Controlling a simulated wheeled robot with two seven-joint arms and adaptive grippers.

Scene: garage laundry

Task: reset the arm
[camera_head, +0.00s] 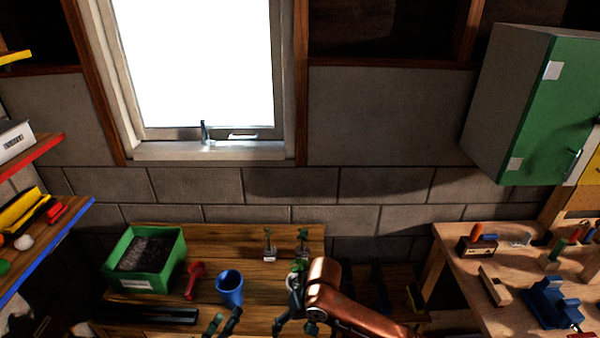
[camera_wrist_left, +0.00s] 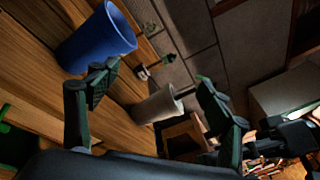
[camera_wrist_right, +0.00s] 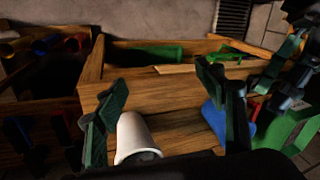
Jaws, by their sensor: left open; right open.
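The task names only the arm. My left gripper (camera_head: 224,322) is low in the head view, just below a blue cup (camera_head: 230,288). In the left wrist view its fingers (camera_wrist_left: 155,88) are spread and empty. The blue cup shows upright there beside one finger, and a white cup (camera_wrist_left: 158,104) stands beyond the gap. My right gripper (camera_head: 286,308), on a copper-coloured arm, is over the bench's right part. In the right wrist view its fingers (camera_wrist_right: 160,88) are apart, with the white cup (camera_wrist_right: 136,134) low between them.
A green bin (camera_head: 146,262), a red object (camera_head: 195,280) and a black slab (camera_head: 150,315) are on the wooden bench (camera_head: 262,238). A cluttered workbench (camera_head: 452,243) is at right. A green-doored cabinet (camera_head: 545,110) hangs above it. Shelves (camera_head: 75,215) are at left.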

